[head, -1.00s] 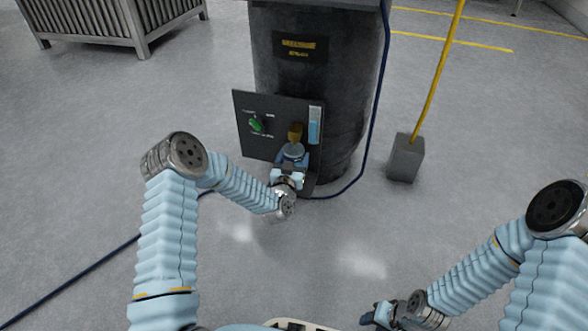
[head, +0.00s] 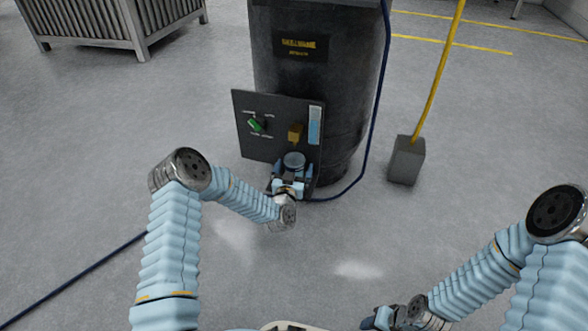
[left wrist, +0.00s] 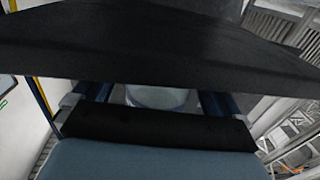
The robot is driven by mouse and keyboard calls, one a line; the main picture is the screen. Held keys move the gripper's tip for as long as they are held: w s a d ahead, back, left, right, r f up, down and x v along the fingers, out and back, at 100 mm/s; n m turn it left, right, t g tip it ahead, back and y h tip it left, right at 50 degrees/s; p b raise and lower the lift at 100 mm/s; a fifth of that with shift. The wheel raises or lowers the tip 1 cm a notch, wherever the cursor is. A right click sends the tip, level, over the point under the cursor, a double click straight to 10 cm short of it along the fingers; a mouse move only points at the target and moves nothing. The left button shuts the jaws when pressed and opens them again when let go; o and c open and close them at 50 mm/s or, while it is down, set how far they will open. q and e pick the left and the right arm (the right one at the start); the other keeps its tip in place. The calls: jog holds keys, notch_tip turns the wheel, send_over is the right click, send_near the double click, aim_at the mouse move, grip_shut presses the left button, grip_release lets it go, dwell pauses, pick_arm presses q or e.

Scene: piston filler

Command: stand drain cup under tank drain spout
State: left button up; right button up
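The drain cup (head: 294,162) is a small pale blue-grey round cup. It sits low in front of the dark panel, below the brass drain spout (head: 295,132), with a gap between them. My left gripper (head: 293,171) has its fingers spread on either side of the cup and looks open. In the left wrist view the cup (left wrist: 160,97) shows between the two fingers, partly hidden by a dark slab above and a black bar below. I cannot tell what the cup's base rests on. My right gripper (head: 372,321) is at the bottom edge, apart from everything; its opening is unclear.
The dark tank (head: 318,85) carries a panel (head: 262,145) with a green knob (head: 256,125) and a blue level gauge (head: 315,125). A blue hose (head: 374,125) runs down the tank's right side. A grey block with a yellow pole (head: 406,160) stands right. Front floor is clear.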

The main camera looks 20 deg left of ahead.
pick_arm(q)
jog(key=shift+r+p, duration=0.3)
jog(key=s+d+f+g+h, duration=0.1)
jog(key=s+f+g, duration=0.3)
jog(key=s, duration=0.8)
jog(key=s+d+f+n+g+h+p, duration=0.1)
jog(key=s+d+f+g, duration=0.3)
jog(key=s, duration=0.9)
jog(key=s+d+f+g+h, duration=0.2)
jog(key=s+f+g+h, duration=0.1)
jog(key=s+g, duration=0.6)
jog(key=s+f, duration=0.1)
jog(key=s, duration=0.3)
jog(key=shift+d+f, duration=0.2)
jog(key=shift+d, duration=0.1)
